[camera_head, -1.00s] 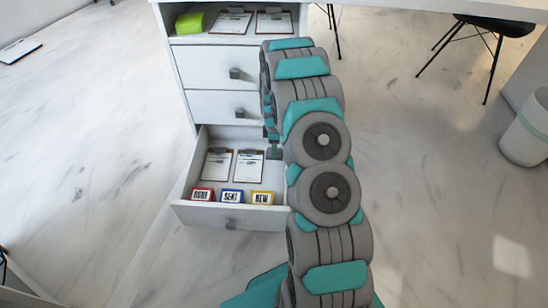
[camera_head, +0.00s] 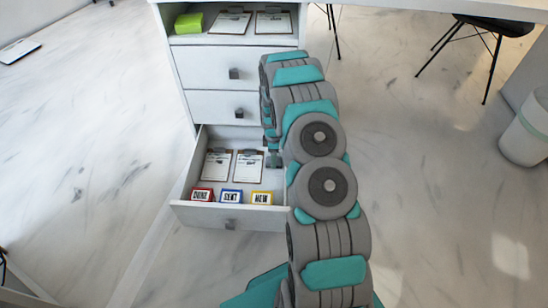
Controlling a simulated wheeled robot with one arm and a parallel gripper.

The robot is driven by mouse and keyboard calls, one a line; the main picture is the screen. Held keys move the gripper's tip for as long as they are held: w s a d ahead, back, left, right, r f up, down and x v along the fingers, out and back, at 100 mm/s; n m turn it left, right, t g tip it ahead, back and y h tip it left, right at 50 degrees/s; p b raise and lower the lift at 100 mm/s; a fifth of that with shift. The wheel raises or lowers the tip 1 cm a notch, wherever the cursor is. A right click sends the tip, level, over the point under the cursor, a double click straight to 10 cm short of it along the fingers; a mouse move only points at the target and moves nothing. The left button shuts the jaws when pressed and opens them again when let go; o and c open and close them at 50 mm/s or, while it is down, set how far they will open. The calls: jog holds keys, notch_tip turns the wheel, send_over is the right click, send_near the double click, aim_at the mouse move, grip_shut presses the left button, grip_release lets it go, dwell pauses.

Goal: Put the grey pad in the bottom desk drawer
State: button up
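The bottom desk drawer (camera_head: 190,214) is pulled out. Inside it lie two clipboards, a left one (camera_head: 216,165) and a right one (camera_head: 247,166). Along its front stand a red DONE block (camera_head: 201,195), a blue SENT block (camera_head: 231,196) and a yellow NEW block (camera_head: 262,198). My gripper (camera_head: 274,160) shows only as a small grey part at the drawer's right side, mostly hidden by my arm. Whether it is open or holds anything cannot be told. I cannot make out a grey pad in view.
Two shut drawers (camera_head: 213,68) are above the open one. The shelf over them holds a green object (camera_head: 188,22) and two clipboards (camera_head: 233,22). A dark chair (camera_head: 498,28) and a white bin (camera_head: 526,130) stand at right. Another clipboard (camera_head: 18,51) lies far left. Much floor is clear.

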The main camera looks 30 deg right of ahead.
jog(key=shift+o, duration=0.9)
notch_tip(320, 180, up, 13)
jog(key=s+a+r+m, duration=0.2)
jog(key=s+a+r, duration=0.2)
jog(key=r, duration=0.3)
jog(key=s+a+r+m, duration=0.2)
jog(key=s+a+r, duration=0.15)
jog(key=r, duration=0.25)
jog(key=s+a+r+m+g, duration=0.1)
jog(key=s+a+r+m, duration=0.15)
jog(key=s+r, duration=0.4)
jog(key=s+a+r+m, duration=0.1)
jog(key=s+a+r, duration=0.3)
jog(key=s, duration=0.5)
jog(key=s+a+r+m, duration=0.1)
jog(key=s+m, duration=0.1)
jog(key=s, duration=0.7)
jog(key=s+a+r+m, duration=0.2)
jog(key=s, duration=0.7)
jog(key=shift+a+r+m+g, duration=0.15)
jog(key=shift+a+m+g, duration=0.05)
jog(key=shift+m+g, duration=0.2)
